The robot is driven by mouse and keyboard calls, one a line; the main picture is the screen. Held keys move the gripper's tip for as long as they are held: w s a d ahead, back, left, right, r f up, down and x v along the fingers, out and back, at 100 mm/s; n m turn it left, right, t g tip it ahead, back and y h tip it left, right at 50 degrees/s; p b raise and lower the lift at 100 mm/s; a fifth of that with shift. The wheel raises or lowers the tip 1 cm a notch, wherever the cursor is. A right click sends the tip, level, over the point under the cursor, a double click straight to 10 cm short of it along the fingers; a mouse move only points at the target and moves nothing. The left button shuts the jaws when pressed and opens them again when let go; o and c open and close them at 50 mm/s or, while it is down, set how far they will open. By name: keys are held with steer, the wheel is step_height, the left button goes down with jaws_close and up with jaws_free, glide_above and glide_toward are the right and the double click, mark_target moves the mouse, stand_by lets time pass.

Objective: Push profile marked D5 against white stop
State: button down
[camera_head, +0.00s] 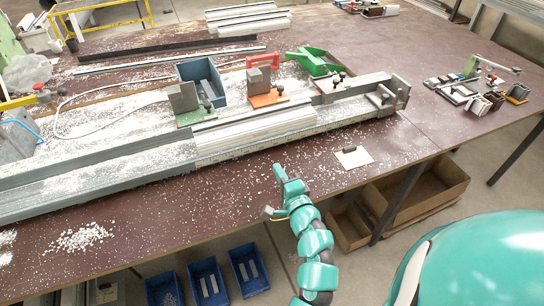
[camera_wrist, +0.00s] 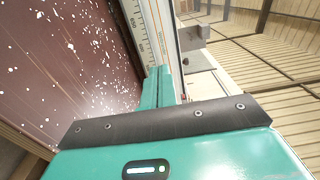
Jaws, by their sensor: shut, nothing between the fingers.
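A long white ribbed profile (camera_head: 255,131) lies along the metal bed (camera_head: 95,180) of the clamp bench in the head view. No D5 mark is readable, so I cannot tell whether this is the named profile. A grey metal end block (camera_head: 386,98) stands at the bed's right end. I cannot make out which part is the white stop. My gripper (camera_head: 280,172) is in front of the bed, low over the brown table, apart from the profile in the head view. Its fingers (camera_wrist: 160,86) are shut and empty in the wrist view, beside a ruler strip (camera_wrist: 145,30).
Clamp blocks on a green base (camera_head: 197,117) and an orange base (camera_head: 268,99) stand behind the profile, with a blue bin (camera_head: 203,75). A white card (camera_head: 353,157) lies right of my gripper. The brown table (camera_head: 225,205) is mostly open there, with white chips scattered.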

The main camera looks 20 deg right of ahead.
mark_target(259, 134)
steer(key=w+p, duration=0.1)
steer(key=w, duration=0.5)
steer(key=w+p, duration=0.1)
steer(key=w, duration=0.5)
steer(key=shift+w+a+r+p, duration=0.15)
steer(key=shift+a+p, duration=0.05)
steer(key=shift+p, duration=0.2)
steer(key=shift+w, duration=0.5)
steer(key=shift+w, duration=0.85)
steer(key=shift+w+b, duration=0.1)
steer(key=shift+b, duration=0.2)
steer(key=shift+r, duration=0.1)
